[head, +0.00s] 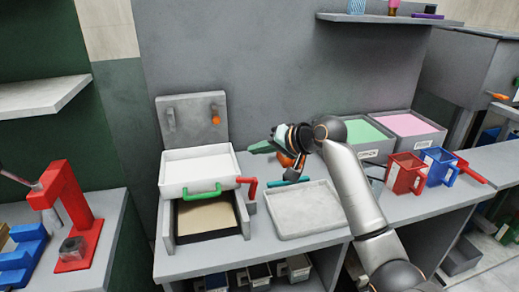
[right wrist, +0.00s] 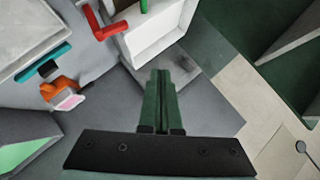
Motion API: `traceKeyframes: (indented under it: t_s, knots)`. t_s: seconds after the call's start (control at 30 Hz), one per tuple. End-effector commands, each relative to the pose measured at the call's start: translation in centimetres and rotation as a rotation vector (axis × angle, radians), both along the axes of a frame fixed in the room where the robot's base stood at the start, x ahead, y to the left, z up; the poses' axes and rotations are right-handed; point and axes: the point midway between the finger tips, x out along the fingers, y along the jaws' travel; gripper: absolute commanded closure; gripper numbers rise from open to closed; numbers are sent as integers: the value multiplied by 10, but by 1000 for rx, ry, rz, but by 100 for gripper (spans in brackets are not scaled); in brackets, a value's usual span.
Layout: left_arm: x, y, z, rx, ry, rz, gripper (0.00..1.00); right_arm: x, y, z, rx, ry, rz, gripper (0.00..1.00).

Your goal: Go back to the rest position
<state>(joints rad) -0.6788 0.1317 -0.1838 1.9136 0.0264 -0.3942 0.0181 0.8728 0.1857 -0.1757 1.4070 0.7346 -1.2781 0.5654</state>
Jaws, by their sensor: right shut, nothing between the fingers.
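My right gripper (head: 258,148) hangs above the grey workbench, with its dark green fingers pointing left in the head view. In the right wrist view the fingers of my right gripper (right wrist: 160,76) lie side by side, shut with nothing between them. They point towards the white-topped press (head: 200,163), which has a green handle (head: 202,194) and a red lever (head: 247,185). The gripper is apart from the press. An orange thing (head: 287,160) is partly hidden beneath my right wrist. My left gripper is not in view.
A shallow grey tray (head: 305,228) lies right of the press. Bins with green (head: 363,133) and pink (head: 407,125) contents stand at the back right. Red (head: 402,177) and blue (head: 436,168) cups stand further right. A red press (head: 75,220) stands at the left. A shelf (head: 390,18) hangs above.

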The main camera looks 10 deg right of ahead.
Motion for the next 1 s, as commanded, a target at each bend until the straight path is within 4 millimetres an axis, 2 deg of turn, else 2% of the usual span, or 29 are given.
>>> traceKeyframes:
  t_s: [0.47,0.57,0.67,0.77,0.9,1.0]
  knots:
    - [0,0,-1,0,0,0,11,-6,-2,6,0,2,0,100]
    - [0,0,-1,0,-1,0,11,-10,-2,-3,-12,7,2,100]
    - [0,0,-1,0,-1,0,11,-23,-2,-32,-57,24,13,100]
    - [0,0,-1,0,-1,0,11,-48,-3,-78,-136,50,32,100]
    - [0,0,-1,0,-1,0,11,-99,-7,-144,-269,91,70,100]
    - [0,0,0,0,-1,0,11,-141,-13,-184,-360,124,99,100]
